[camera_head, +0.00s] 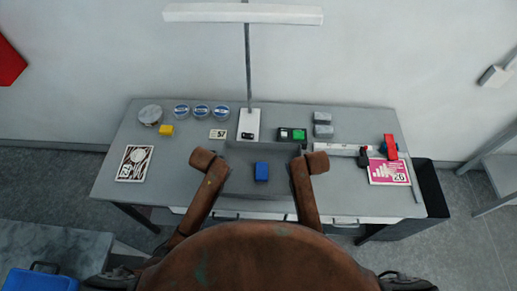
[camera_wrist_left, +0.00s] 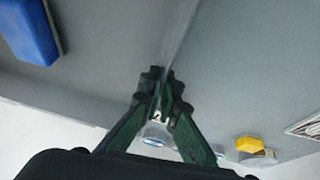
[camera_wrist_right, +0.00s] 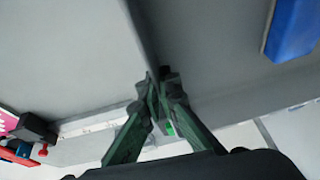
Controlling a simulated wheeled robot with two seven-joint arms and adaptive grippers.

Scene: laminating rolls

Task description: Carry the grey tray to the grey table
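The grey tray (camera_head: 240,182) is in the head view, at the middle of the grey table (camera_head: 128,192) near its front edge. A blue block (camera_head: 262,171) lies in the tray. My left gripper (camera_wrist_left: 166,90) is shut on the tray's left wall. My right gripper (camera_wrist_right: 157,90) is shut on its right wall. The block also shows in the left wrist view (camera_wrist_left: 30,30) and the right wrist view (camera_wrist_right: 292,28). My brown arms hide part of the tray's sides. I cannot tell whether the tray touches the tabletop.
Blue-lidded tins (camera_head: 202,111), a yellow block (camera_head: 167,130) and a card (camera_head: 135,163) are left on the table. A lamp stand (camera_head: 248,122), grey blocks (camera_head: 322,125) and a pink card (camera_head: 389,172) stand behind and right. A marbled surface (camera_head: 60,245) is at lower left.

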